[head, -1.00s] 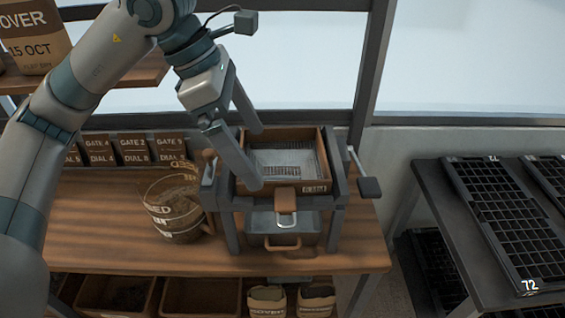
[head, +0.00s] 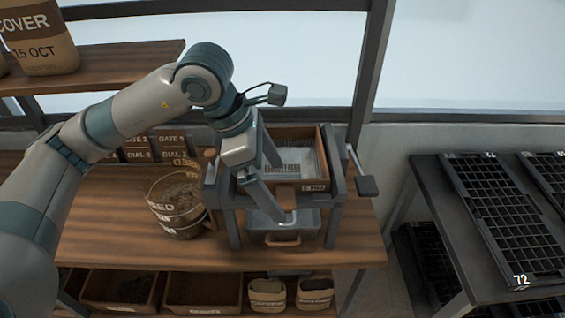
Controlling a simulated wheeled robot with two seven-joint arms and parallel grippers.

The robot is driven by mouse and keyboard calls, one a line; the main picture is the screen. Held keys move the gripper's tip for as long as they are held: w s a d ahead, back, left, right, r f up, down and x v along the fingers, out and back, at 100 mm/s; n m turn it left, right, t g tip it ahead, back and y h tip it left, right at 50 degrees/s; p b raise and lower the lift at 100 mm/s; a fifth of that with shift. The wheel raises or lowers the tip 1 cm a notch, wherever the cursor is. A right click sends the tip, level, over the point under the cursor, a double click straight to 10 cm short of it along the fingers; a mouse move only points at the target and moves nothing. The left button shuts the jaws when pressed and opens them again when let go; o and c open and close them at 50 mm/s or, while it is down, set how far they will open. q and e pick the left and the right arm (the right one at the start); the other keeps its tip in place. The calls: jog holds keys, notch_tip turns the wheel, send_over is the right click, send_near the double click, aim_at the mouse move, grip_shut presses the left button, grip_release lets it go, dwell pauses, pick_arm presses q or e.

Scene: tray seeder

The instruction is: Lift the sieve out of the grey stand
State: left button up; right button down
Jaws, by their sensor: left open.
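The sieve (head: 321,160) is a wooden-framed box with a pale mesh floor, seated in the top of the grey stand (head: 336,215) on the bench. A wooden grip (head: 287,198) sticks out from its front wall. My left gripper (head: 285,193) is open over the front left of the sieve. One finger reaches down in front of the grip and the other is over the sieve's inside. I cannot tell whether either finger touches the wood. The gripper and arm hide the sieve's left side. My right gripper is not in view.
A drawer with a wooden handle (head: 283,240) sits low in the stand. A crank (head: 366,186) juts out on its right. A seed bucket (head: 178,205) stands close on the left. Black cell trays (head: 490,215) lie on a dark table at right. The bench's front left is clear.

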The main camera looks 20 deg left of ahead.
aim_at(285, 200)
pick_arm(q)
jog(key=shift+w+d+f+p, duration=0.1)
jog(key=shift+f+p, duration=0.45)
jog(key=p+x, duration=0.1)
jog(key=x, duration=0.2)
jog(key=shift+w+p, duration=0.15)
jog(key=shift+p, duration=0.15)
jog(key=shift+f, duration=0.55)
jog(key=shift+w, duration=0.1)
jog(key=c, duration=1.1)
